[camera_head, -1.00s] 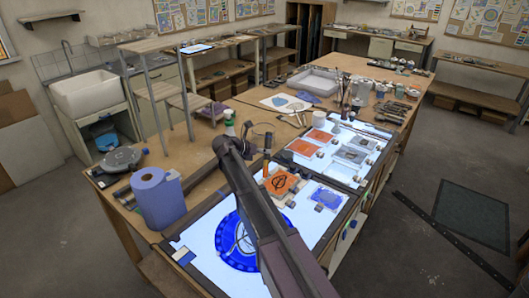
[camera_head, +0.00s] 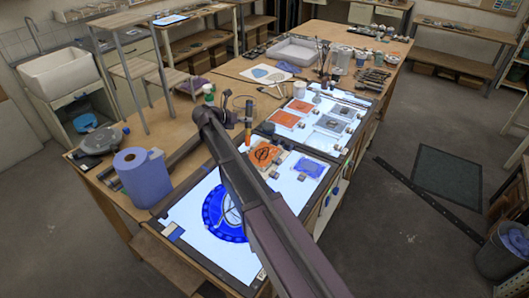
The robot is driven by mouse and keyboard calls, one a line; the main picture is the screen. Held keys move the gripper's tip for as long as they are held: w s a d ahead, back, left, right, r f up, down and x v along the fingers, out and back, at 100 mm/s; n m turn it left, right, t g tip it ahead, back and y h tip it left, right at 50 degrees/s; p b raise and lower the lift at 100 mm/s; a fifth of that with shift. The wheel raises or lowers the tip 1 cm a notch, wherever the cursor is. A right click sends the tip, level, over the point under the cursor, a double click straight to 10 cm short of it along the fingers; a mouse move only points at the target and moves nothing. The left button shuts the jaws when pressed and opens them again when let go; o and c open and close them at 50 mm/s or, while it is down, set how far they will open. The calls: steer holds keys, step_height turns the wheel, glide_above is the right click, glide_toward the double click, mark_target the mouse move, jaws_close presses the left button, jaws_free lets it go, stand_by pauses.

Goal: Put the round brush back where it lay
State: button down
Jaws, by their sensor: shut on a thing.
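My arm reaches from the bottom edge up and left over the work table. Several upright brushes stand in a holder (camera_head: 323,72) at the back of the table. I cannot tell which spot is the brush's resting place.
A lit panel (camera_head: 182,212) with a blue round glass piece (camera_head: 222,213) lies under my arm. A second lit panel (camera_head: 300,146) holds orange and grey pieces. A blue paper roll (camera_head: 142,178) stands left. A white tray (camera_head: 297,50) and a white cup (camera_head: 299,89) stand farther back.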

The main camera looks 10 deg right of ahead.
steer(key=shift+r+p, duration=3.65)
steer(key=shift+r, duration=0.4)
steer(key=y+p, duration=0.2)
steer(key=p, duration=0.1)
steer(key=shift+r+n+g, duration=0.25)
steer(key=shift+n+g, duration=0.05)
steer(key=shift+n, duration=0.1)
steer(key=shift+y+p, duration=0.6)
steer(key=shift+p, duration=0.25)
steer(key=shift+f+n+g+y+p, duration=0.3)
steer(key=shift+n+g+y, duration=0.1)
steer(key=shift+r, duration=0.1)
